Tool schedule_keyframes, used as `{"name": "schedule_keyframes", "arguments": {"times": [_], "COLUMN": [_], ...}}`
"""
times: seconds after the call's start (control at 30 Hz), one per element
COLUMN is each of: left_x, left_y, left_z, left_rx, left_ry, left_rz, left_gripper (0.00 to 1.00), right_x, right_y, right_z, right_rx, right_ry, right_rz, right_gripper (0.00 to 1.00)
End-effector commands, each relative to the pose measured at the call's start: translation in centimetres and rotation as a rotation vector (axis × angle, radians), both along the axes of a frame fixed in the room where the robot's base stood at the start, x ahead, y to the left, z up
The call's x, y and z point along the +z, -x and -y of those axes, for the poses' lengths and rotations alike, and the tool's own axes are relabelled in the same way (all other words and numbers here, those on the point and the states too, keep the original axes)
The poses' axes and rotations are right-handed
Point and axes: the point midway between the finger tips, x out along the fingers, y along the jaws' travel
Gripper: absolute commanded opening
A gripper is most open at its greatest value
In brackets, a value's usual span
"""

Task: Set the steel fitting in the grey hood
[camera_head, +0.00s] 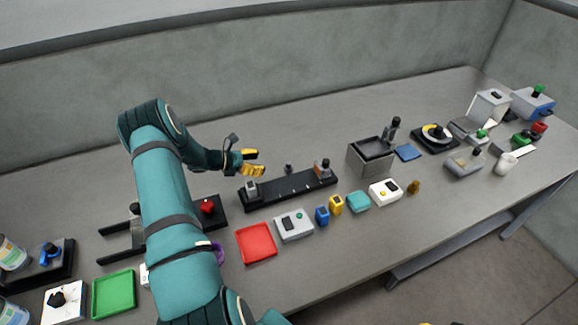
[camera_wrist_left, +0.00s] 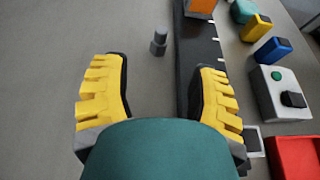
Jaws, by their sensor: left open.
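A small dark grey metal post, which looks like the steel fitting (camera_head: 289,168), stands upright on the bench behind a long black rail. In the left wrist view the fitting (camera_wrist_left: 159,42) stands beyond the fingertips, in line with the gap between them. My left gripper (camera_head: 253,162) is open and empty, above the bench to the left of the fitting and apart from it. Its yellow fingers (camera_wrist_left: 158,72) are spread wide in the wrist view. A grey box with a dark recessed top, perhaps the grey hood (camera_head: 368,161), stands right of the rail.
The black rail (camera_head: 290,189) carries an orange-fronted block. In front lie a red tray (camera_head: 256,243), a grey button box (camera_head: 294,225) and small blue, yellow and teal pieces. More devices crowd the right end. The bench behind the rail is clear up to the wall.

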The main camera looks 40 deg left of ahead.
Motion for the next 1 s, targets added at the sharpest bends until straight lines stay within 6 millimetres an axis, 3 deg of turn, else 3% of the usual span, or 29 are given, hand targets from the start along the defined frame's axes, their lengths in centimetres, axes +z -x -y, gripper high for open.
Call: {"name": "schedule_keyframes", "arguments": {"times": [0.3, 0.63, 1.0], "left_x": [-2.1, -2.8, -4.2], "left_y": [-4.6, -6.3, -9.7], "left_z": [2.7, 3.8, 5.8], "left_rx": [-0.004, -0.004, -0.004], "left_ry": [-0.002, -0.003, -0.004], "left_rz": [0.000, 0.000, 0.000], "left_gripper": [0.59, 0.59, 0.59], "right_x": [0.4, 0.6, 1.2], "right_y": [0.0, 0.0, 0.0], "right_z": [0.0, 0.0, 0.1], "right_rx": [-0.001, -0.001, -0.001], "right_ry": [0.000, -0.001, -0.002], "right_rz": [0.000, 0.001, 0.001], "right_gripper": [0.00, 0.00, 0.00]}}
